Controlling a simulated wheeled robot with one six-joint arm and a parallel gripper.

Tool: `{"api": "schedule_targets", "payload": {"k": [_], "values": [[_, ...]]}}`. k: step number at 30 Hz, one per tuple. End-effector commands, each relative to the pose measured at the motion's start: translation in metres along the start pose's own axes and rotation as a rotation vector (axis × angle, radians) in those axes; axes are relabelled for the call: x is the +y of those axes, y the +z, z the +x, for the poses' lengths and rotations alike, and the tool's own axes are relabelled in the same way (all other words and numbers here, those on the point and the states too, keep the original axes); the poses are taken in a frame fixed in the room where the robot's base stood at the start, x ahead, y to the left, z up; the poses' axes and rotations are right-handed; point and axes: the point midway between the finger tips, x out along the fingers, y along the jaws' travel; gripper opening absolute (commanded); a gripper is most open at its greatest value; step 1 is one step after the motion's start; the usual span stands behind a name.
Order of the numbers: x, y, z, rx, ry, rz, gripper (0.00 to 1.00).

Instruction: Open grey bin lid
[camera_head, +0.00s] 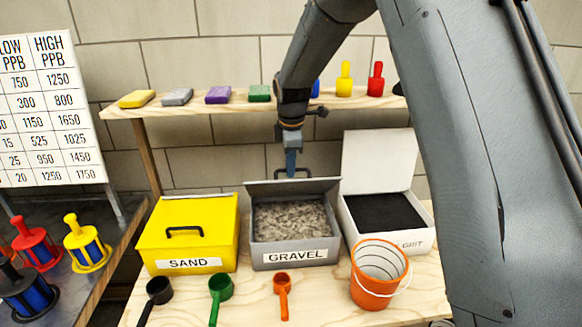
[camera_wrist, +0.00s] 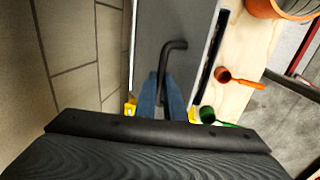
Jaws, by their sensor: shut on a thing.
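The grey bin (camera_head: 296,258), labelled GRAVEL, stands in the middle of the bench with grey gravel (camera_head: 290,221) showing inside. Its grey lid (camera_head: 285,187) is raised off the bin and looks strongly foreshortened, at the rear of the opening. The lid also fills the upper middle of the wrist view (camera_wrist: 192,30). My gripper (camera_head: 291,173) is at the black lid handle, just above the lid's edge. In the wrist view my gripper's blue fingers (camera_wrist: 163,98) are shut on the bent black handle (camera_wrist: 168,58). The fingertips' exact contact is partly hidden.
The yellow SAND bin (camera_head: 190,232) is shut at left; the white grit bin (camera_head: 385,212) is open at right. Scoops and an orange bucket (camera_head: 378,275) stand in front. A shelf (camera_head: 200,106) with blocks runs behind, near the wall.

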Motion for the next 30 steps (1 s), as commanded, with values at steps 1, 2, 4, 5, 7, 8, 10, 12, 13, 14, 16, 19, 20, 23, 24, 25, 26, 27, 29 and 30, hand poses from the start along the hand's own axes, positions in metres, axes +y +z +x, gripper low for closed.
{"api": "schedule_targets", "payload": {"k": [1, 2, 4, 5, 7, 8, 10, 12, 13, 14, 16, 19, 20, 23, 24, 25, 26, 27, 29, 30], "values": [[-0.001, 0.001, 0.005, -0.001, -0.003, 0.000, 0.00], [-0.001, 0.001, 0.005, -0.001, -0.003, 0.000, 0.12], [-0.001, 0.001, 0.005, -0.001, -0.003, 0.000, 0.24], [-0.001, 0.000, 0.004, -0.001, -0.003, 0.000, 0.28], [-0.001, 0.000, 0.003, -0.001, -0.003, 0.000, 0.28], [-0.001, 0.000, 0.003, 0.000, -0.003, 0.000, 0.28], [-0.001, 0.000, 0.003, 0.000, -0.003, -0.001, 0.28], [-0.001, -0.001, 0.002, 0.000, -0.003, -0.001, 0.28], [-0.002, -0.001, 0.002, 0.000, -0.003, -0.001, 0.28], [-0.002, -0.001, 0.002, 0.000, -0.003, -0.001, 0.28], [-0.005, 0.000, 0.003, 0.000, -0.004, -0.001, 0.28], [-0.014, 0.000, 0.007, 0.000, -0.004, -0.001, 0.28], [-0.018, 0.000, 0.009, -0.001, -0.005, -0.001, 0.28], [-0.032, 0.000, 0.016, -0.001, -0.005, 0.000, 0.28], [-0.038, 0.000, 0.020, -0.001, -0.005, 0.000, 0.28], [-0.043, 0.000, 0.023, -0.001, -0.005, 0.000, 0.28], [-0.048, 0.000, 0.026, -0.001, -0.006, 0.000, 0.28], [-0.053, 0.000, 0.031, -0.001, -0.005, 0.000, 0.28], [-0.061, 0.000, 0.038, -0.001, -0.005, 0.000, 0.28], [-0.067, 0.001, 0.043, -0.001, -0.006, 0.001, 0.28]]}}
